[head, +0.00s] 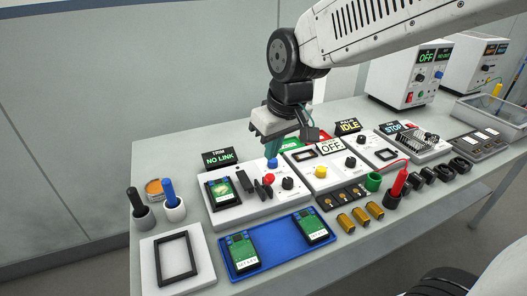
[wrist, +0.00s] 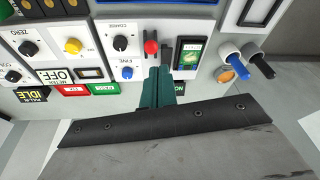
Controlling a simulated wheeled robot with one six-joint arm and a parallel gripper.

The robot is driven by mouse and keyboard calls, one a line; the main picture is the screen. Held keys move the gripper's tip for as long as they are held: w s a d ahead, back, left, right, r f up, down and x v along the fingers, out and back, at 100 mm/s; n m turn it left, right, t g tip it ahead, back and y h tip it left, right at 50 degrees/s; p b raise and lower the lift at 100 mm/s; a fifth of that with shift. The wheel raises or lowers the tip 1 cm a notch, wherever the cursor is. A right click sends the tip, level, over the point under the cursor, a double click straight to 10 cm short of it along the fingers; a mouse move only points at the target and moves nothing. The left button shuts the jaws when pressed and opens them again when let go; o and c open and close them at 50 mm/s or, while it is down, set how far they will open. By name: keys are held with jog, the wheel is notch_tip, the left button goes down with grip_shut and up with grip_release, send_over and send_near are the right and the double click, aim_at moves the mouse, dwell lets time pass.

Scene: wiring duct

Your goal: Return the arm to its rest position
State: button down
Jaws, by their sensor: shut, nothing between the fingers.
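My gripper (head: 273,148) hangs in the head view above the back of the TRIM station, pointing down. Its teal fingers are together and hold nothing. In the wrist view the shut fingers (wrist: 157,88) point at the TRIM panel, near its blue FINE knob (wrist: 127,72) and red button (wrist: 151,47). I cannot tell whether the fingertips touch anything. The TRIM panel (head: 232,211) carries a dark board with a green screen (head: 221,192), and its sign (head: 219,158) reads NO LINK. My white arm reaches in from the upper right.
A blue tray (head: 277,264) with two green-screen boards lies at the front. A white pad with a black frame (head: 176,257) is left of it. Pens in cups (head: 174,208) stand at the left edge. Brass cylinders (head: 361,217) lie right of the tray. Power supplies (head: 410,73) stand at the back right.

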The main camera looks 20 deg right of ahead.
jog(key=shift+s+d+r, duration=0.1)
jog(key=shift+s+r, duration=0.2)
jog(key=shift+s, duration=0.1)
jog(key=s+d+m, duration=0.2)
jog(key=s+d, duration=0.4)
jog(key=s, duration=0.3)
jog(key=s+d+r+m+g+h, duration=0.1)
jog(key=s+d+m, duration=0.1)
jog(key=s+d, duration=0.4)
jog(key=s, duration=0.3)
jog(key=shift+r+m, duration=0.3)
